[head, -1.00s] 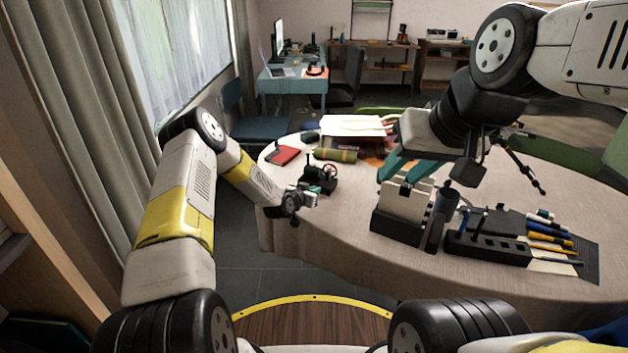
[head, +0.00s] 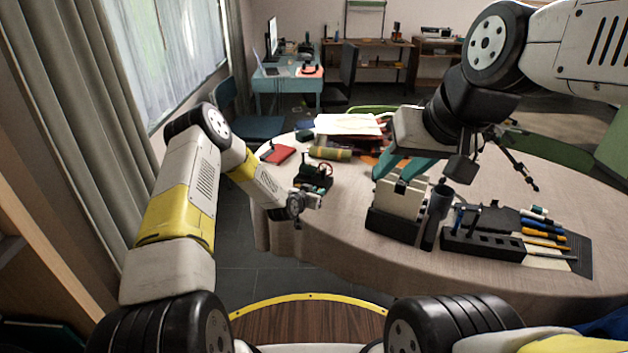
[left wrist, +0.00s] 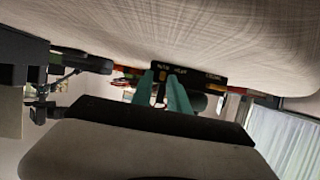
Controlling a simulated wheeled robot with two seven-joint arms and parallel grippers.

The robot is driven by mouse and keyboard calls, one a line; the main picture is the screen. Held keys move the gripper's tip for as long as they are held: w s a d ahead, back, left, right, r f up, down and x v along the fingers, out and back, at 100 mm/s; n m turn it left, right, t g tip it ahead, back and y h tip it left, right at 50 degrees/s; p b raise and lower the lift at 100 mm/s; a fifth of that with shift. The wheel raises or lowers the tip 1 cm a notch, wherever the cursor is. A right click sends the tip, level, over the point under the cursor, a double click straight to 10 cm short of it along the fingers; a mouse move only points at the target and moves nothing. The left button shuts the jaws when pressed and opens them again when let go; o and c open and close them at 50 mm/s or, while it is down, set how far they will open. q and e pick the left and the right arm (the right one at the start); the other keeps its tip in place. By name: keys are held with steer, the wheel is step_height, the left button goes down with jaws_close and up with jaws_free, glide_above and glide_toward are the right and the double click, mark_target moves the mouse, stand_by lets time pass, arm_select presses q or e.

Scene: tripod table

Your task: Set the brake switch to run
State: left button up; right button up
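The small dark machine (head: 313,178) with a red wheel (head: 326,170) stands on the table near its left front edge. In the left wrist view, which looks upside down, its dark panel (left wrist: 205,73) carries small pale labels too blurred to read. My left gripper (head: 316,201) is just in front of the machine at the table edge. In the left wrist view its teal fingers (left wrist: 163,78) are a little apart, with a small yellowish part seen between them. I cannot tell whether they touch it. The switch's setting is unclear. My right gripper (head: 402,172) has its teal fingers apart, above a cream block.
The cream block (head: 399,197) sits in a black holder (head: 393,226) beside a grey cup (head: 440,203). A black organiser (head: 483,244) and pens lie right. A red book (head: 279,154), an olive roll (head: 330,153) and stacked papers (head: 348,126) lie behind.

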arm_select(q)
steer(key=shift+o, duration=0.2)
steer(key=v, duration=0.8)
steer(key=shift+w, duration=0.1)
steer(key=s+a+r+g+y, duration=0.1)
steer(key=s+a+r, duration=0.25)
steer(key=r, duration=0.55)
steer(key=s+a+r+n+g+y, duration=0.1)
steer(key=s+a+r, duration=0.25)
steer(key=r, duration=0.55)
steer(key=s+a+r+g+y, duration=0.1)
steer(key=s+a+r+y, duration=0.2)
steer(key=r, duration=0.6)
steer(key=s+a+r+n+g, duration=0.1)
steer(key=s+r, duration=0.2)
steer(key=s, duration=0.6)
steer(key=s+a+r+n+g, duration=0.1)
steer(key=s+r, duration=0.2)
steer(key=s, duration=0.7)
steer(key=s+a+r+n+h, duration=0.1)
steer(key=s+r, duration=0.2)
steer(key=s, duration=0.7)
steer(key=shift+a+r+n+g, duration=0.2)
steer(key=shift+n+g, duration=0.2)
